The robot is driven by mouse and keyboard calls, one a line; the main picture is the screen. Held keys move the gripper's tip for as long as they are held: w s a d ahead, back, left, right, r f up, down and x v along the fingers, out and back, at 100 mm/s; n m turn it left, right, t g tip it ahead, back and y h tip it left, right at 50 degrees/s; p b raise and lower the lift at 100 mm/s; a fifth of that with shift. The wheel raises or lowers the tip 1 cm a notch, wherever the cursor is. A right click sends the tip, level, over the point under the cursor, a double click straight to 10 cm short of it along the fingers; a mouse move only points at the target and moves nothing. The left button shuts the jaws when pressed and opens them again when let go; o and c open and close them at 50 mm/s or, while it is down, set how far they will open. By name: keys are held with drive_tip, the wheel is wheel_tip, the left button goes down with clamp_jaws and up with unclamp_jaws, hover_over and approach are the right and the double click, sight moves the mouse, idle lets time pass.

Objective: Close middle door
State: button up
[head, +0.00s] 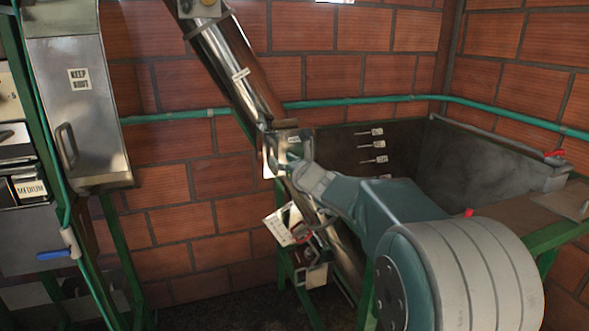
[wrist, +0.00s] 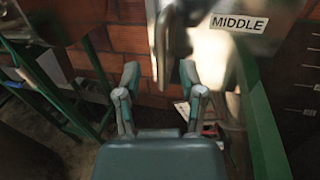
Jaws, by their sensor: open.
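The shiny metal panel labelled "MIDDLE" (wrist: 222,52) fills the upper middle and right of the wrist view. A blurred metal handle (wrist: 172,32) stands out on its left side. My gripper (wrist: 159,73) is open, with one finger on each side and brick wall showing between them. In the head view my arm reaches to the metal housing (head: 268,158) on the slanted tube, and the fingers cannot be made out there. How far the door is open cannot be told.
A slanted metal tube (head: 222,58) runs down in front of the brick wall (head: 190,155). A dark basin (head: 470,165) is at right. Green frame posts (wrist: 262,125) stand close to the right of my gripper.

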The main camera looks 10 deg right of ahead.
drive_tip(key=v, duration=0.7)
drive_tip(key=shift+s, duration=0.15)
drive_tip(key=s+a+f+n+g+y, duration=0.15)
drive_tip(key=s+a+n+g, duration=0.3)
drive_tip(key=s+n, duration=0.45)
drive_tip(key=s+a+f+n+g+y, duration=0.1)
drive_tip(key=s+a+f+n+g, duration=0.15)
drive_tip(key=s+a+n, duration=0.5)
drive_tip(key=s+d+f+n+g+h, duration=0.2)
drive_tip(key=s+d+f+n+h, duration=0.2)
drive_tip(key=s+n, duration=0.4)
drive_tip(key=s+d+f+n+g+h, duration=0.2)
drive_tip(key=s+d+f+n+h, duration=0.2)
drive_tip(key=s, duration=0.6)
drive_tip(key=d+f+n, duration=0.1)
drive_tip(key=d+n, duration=0.1)
drive_tip(key=n, duration=0.1)
drive_tip(key=shift+s+n+g, duration=0.3)
drive_tip(key=shift+n, duration=0.05)
